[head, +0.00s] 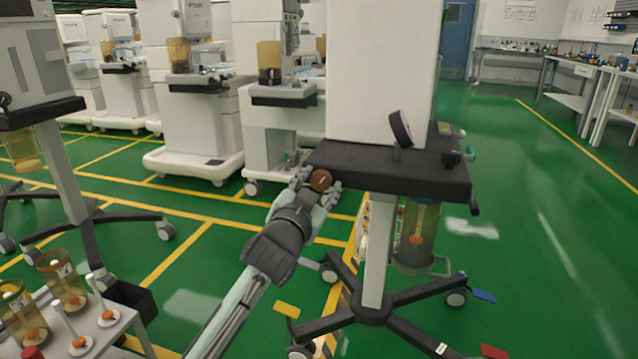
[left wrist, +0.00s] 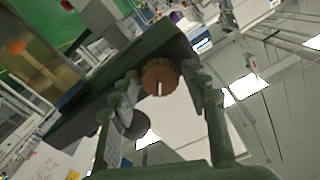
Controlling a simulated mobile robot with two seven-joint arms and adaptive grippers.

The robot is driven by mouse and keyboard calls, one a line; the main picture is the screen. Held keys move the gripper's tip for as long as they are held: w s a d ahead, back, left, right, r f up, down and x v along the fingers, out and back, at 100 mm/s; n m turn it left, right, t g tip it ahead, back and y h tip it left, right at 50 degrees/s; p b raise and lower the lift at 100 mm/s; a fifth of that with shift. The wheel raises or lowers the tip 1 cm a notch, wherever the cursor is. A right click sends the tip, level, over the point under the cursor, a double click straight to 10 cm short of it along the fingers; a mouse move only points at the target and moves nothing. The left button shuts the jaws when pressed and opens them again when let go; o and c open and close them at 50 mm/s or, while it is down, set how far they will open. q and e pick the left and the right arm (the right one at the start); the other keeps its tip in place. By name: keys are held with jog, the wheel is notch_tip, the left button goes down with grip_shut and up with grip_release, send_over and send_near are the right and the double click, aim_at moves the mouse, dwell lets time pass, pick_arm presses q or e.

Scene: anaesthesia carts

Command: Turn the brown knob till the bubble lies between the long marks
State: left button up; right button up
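The brown knob (head: 321,180) is on the left front side of the dark shelf of the nearest cart. It also shows in the left wrist view (left wrist: 159,77), round with a ribbed edge and a pale mark on its face. My left gripper (head: 317,183) is at the knob with one finger on each side. In the left wrist view the fingers (left wrist: 160,80) stand spread, with narrow gaps seeming to show beside the knob; firm contact cannot be made out. The bubble and the long marks cannot be made out. My right gripper is not in view.
The cart's dark shelf (head: 390,168) carries a white cabinet (head: 380,70), a black dial (head: 401,129) and a small black knob (head: 451,158). An amber canister (head: 417,235) hangs below. A white side table (head: 108,330) with bottles is at lower left.

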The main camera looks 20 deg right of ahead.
pick_arm(q)
jog(key=shift+o, duration=0.5)
jog(key=v, duration=1.2)
jog(key=s+a+f+n+g+y+p, duration=0.3)
jog(key=a+f+n+y, duration=0.4)
jog(key=a+f, duration=1.45)
jog(key=s+a+f+n+g+y, duration=0.1)
jog(key=s+a+f+g, duration=0.3)
jog(key=s+a+f, duration=0.4)
jog(key=s+a+f+n+g+y+p, duration=0.1)
jog(key=s+a+f+n+g+y, duration=0.1)
jog(key=s+a+f+g, duration=0.3)
jog(key=s+a+f+y, duration=0.1)
jog(key=s+a+f, duration=0.3)
jog(key=s, duration=0.5)
jog(key=shift+s+a+f, duration=0.2)
jog(key=shift+s+a, duration=0.1)
jog(key=shift+a, duration=0.35)
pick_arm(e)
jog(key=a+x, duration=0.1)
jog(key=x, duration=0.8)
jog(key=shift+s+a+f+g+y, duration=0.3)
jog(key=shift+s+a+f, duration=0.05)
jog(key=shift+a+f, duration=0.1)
